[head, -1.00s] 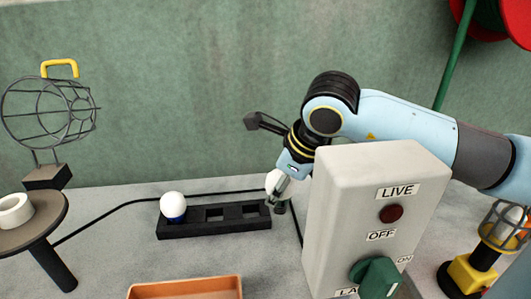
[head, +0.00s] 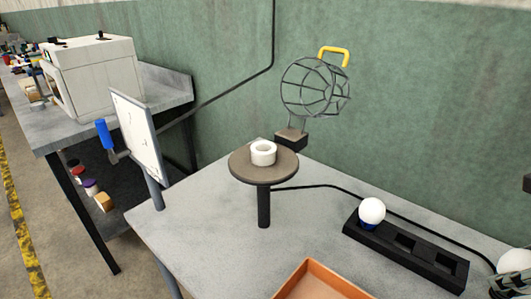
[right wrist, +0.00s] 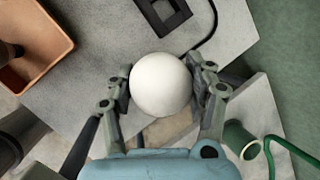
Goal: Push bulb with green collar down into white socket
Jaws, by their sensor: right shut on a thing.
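A white ring-shaped socket (head: 263,153) sits on a round brown-topped stand (head: 238,171) in the middle of the head view. My right gripper (right wrist: 163,88) is shut on a white round bulb (right wrist: 160,82), with a finger on each side of it. The same bulb (head: 516,262) shows at the right edge of the head view, with part of the gripper below it. Its collar is hidden in the wrist view, and I cannot tell its colour. The bulb is well to the right of the socket, apart from it. My left gripper is not in view.
A black rack (head: 455,272) holds a blue-collared bulb (head: 372,212) at its left end; its other two openings are empty. An orange tray (head: 325,283) lies at the front. A wire lamp cage (head: 315,88) stands behind the stand. A white board (head: 138,135) stands left.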

